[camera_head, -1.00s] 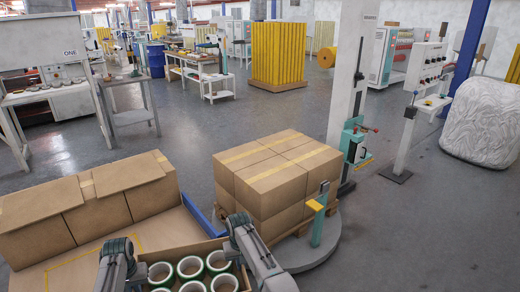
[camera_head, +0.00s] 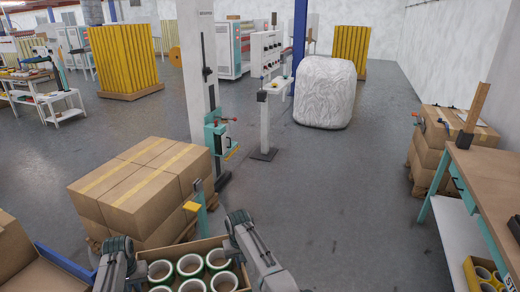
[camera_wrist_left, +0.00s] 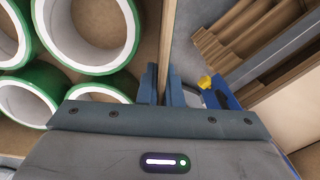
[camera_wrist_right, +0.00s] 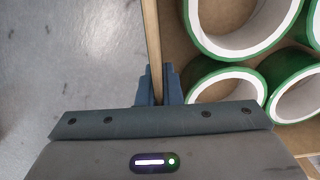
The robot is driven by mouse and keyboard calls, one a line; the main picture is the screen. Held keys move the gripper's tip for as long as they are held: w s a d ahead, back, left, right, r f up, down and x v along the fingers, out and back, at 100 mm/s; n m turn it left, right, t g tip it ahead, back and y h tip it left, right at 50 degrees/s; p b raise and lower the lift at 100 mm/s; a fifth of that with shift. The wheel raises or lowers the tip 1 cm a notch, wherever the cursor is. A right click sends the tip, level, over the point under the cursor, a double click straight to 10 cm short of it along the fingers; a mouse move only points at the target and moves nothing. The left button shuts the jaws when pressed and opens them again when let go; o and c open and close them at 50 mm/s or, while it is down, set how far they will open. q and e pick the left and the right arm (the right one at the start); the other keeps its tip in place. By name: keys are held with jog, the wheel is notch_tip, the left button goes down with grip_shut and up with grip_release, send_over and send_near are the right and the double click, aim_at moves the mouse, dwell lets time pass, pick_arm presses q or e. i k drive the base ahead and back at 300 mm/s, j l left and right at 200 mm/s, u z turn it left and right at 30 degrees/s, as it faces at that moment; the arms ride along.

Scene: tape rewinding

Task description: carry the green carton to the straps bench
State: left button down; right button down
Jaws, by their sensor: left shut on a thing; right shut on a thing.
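The green carton (camera_head: 182,246) is an open cardboard box holding several green-rimmed tape rolls (camera_head: 190,265). It is at the bottom of the head view, in front of me. My left gripper (camera_wrist_left: 161,88) is shut on one side wall, with green rolls to the left of that wall in the left wrist view. My right gripper (camera_wrist_right: 157,88) is shut on the opposite wall, with bare floor outside it. In the head view, the gripper tips are mostly hidden by my arms. A wooden-topped bench with teal legs (camera_head: 490,185) stands at the right; its cut-off sign starts "ST".
A pallet of brown cartons (camera_head: 140,185) with a strapping post (camera_head: 205,100) stands to the left. A yellow box of rolls (camera_head: 483,275) is at the bench's lower level. Stacked cartons (camera_head: 430,155) stand behind the bench. A wrapped white bale (camera_head: 325,92) is farther back. Floor between is clear.

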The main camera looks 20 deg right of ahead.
aim_at(502, 185)
jog(key=z, duration=1.05)
jog(key=i+j, duration=0.25)
jog(key=i, duration=0.2)
jog(key=i+j+z, duration=0.15)
jog(key=i+j, duration=0.15)
jog(key=i, duration=0.15)
jog(key=i+j, duration=0.2)
jog(key=i, duration=0.3)
jog(key=i+j, duration=0.2)
jog(key=i, duration=3.1)
jog(key=i+z, duration=0.15)
jog(key=z, duration=0.2)
jog(key=i+z, duration=0.2)
jog(key=z, duration=1.2)
jog(key=k+j, duration=0.05)
